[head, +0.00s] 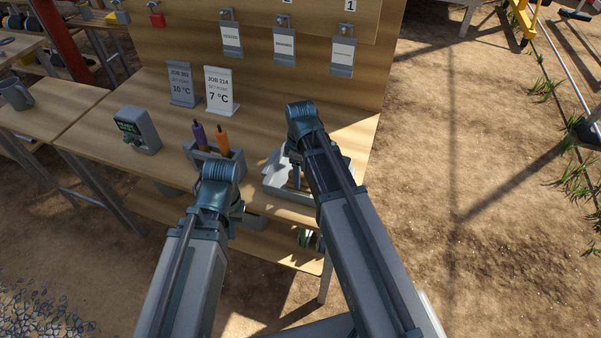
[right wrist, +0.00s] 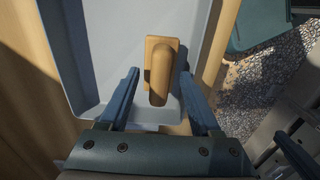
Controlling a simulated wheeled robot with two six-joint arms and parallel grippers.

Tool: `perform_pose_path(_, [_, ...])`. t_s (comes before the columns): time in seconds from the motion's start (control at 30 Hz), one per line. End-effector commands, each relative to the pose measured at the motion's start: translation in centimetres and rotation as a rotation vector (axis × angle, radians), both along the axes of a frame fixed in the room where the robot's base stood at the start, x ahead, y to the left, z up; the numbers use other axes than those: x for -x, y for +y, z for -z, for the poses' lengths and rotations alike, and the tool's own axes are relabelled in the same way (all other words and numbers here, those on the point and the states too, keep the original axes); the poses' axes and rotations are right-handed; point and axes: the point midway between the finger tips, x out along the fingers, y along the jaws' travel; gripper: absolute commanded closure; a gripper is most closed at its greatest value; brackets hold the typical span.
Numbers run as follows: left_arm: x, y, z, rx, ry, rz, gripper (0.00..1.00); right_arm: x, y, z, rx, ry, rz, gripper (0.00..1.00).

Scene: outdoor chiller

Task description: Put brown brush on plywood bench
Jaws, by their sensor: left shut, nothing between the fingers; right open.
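The brown brush (right wrist: 161,68) lies in a light grey tray (right wrist: 104,50) in the right wrist view, its rounded handle facing up. My right gripper (head: 295,172) is over the tray (head: 280,190) in the head view. In the right wrist view its open fingers (right wrist: 158,80) stand on either side of the brush, with gaps on both sides. In the head view the brush is largely hidden by my right arm. The plywood bench (head: 92,135) carries the tray near its right end. My left gripper (head: 248,218) is shut and empty by the bench's front edge.
A grey holder (head: 208,161) with purple and orange handled tools stands left of the tray. Two job signs (head: 221,92) and a grey meter (head: 137,130) stand on the bench. Tags hang on the back board. Bare bench top shows at the front left.

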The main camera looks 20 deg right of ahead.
Motion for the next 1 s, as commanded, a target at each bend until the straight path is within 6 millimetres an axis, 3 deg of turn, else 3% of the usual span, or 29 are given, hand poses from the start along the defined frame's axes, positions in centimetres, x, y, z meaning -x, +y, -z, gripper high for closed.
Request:
perform_pose_path(0.37, [0.0,0.0,-2.5,0.000,0.000,0.000,1.00,0.0,0.0,-2.5,0.000,0.000,0.000,0.35])
perform_pose_path(1.0, [0.0,0.0,-12.0,0.000,0.000,0.001,1.00,0.0,0.0,-12.0,0.000,0.000,0.000,0.35])
